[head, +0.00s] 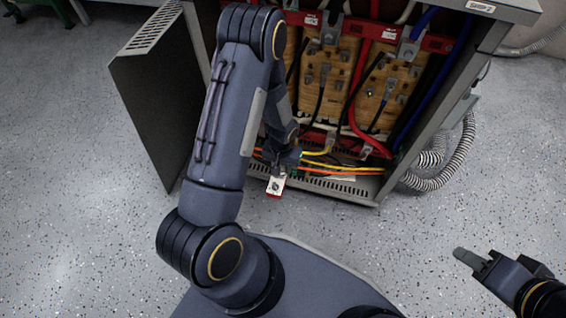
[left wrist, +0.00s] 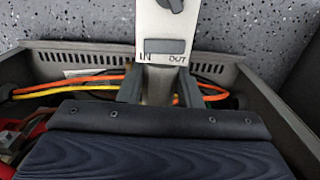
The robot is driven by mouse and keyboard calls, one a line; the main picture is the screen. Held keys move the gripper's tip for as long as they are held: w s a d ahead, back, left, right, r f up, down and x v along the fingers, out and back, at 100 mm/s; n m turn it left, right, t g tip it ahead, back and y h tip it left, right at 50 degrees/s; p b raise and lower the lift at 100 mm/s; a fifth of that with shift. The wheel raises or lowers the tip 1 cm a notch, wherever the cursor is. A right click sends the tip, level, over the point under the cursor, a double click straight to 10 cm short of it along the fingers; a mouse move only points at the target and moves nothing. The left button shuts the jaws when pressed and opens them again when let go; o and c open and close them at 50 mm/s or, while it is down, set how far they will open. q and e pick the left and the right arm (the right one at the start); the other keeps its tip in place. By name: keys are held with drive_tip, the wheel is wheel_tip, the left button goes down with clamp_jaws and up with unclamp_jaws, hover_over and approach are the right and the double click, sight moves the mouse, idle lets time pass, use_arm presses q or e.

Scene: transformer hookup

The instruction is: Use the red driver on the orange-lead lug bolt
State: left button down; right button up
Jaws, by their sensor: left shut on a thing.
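My left gripper (head: 279,167) is inside the front of the open cabinet, low down. It is shut on the driver (head: 276,185), which shows a pale face and a red edge. The orange lead (head: 337,171) runs along the cabinet's lower front, and in the left wrist view the orange lead (left wrist: 108,75) passes behind the fingers. I cannot make out its lug bolt. My right gripper (head: 472,259) is at lower right, apart from the cabinet.
The cabinet (head: 455,83) holds tan coils (head: 392,82), red bars and several coloured cables. Its open door (head: 152,95) stands at left. A yellow lead (head: 318,152) runs near the orange one. A grey corrugated hose (head: 450,160) lies at right.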

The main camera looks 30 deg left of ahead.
use_arm(q)
drive_tip(key=shift+s+d, duration=0.2)
drive_tip(key=shift+s, duration=0.55)
drive_tip(key=shift+s+d, duration=0.2)
drive_tip(key=shift+s, duration=0.5)
